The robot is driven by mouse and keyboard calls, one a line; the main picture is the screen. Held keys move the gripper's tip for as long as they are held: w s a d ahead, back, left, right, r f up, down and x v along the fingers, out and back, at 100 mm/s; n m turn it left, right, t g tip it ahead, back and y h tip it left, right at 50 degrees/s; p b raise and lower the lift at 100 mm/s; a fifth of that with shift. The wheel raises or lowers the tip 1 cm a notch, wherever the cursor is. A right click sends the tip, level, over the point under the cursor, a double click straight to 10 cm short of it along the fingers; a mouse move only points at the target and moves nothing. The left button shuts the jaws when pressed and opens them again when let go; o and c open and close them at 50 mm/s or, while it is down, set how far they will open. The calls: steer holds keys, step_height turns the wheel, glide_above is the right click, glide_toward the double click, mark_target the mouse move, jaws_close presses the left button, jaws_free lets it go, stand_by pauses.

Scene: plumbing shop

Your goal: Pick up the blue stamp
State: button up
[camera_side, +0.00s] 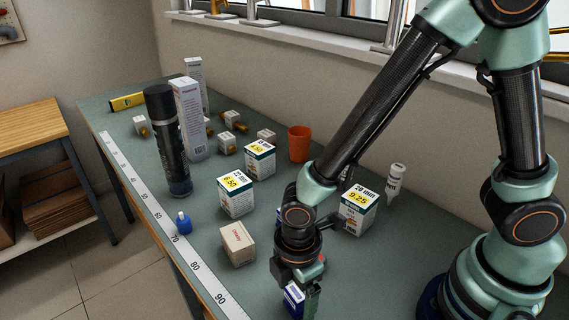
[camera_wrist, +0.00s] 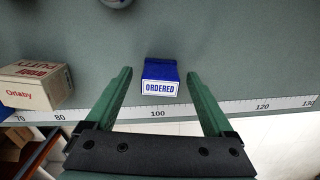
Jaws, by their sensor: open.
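The blue stamp (camera_wrist: 160,72) lies in the wrist view with a white label reading "ORDERED" facing the camera. In the side view the blue stamp (camera_side: 293,299) shows at the bottom, close under my gripper (camera_side: 303,290) and partly hidden by it. In the wrist view the two green fingers of my gripper (camera_wrist: 160,82) are spread apart, one on each side of the stamp, with gaps between. The gripper holds nothing.
A putty box (camera_side: 238,243) stands left of the gripper. A small blue bottle (camera_side: 184,224) sits by the white ruler strip (camera_side: 200,272) along the table edge. Priced boxes (camera_side: 235,196), an orange cup (camera_side: 299,143) and a dark flask (camera_side: 167,140) stand farther back.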

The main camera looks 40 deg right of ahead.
jaws_close()
steer(key=shift+r, duration=0.15)
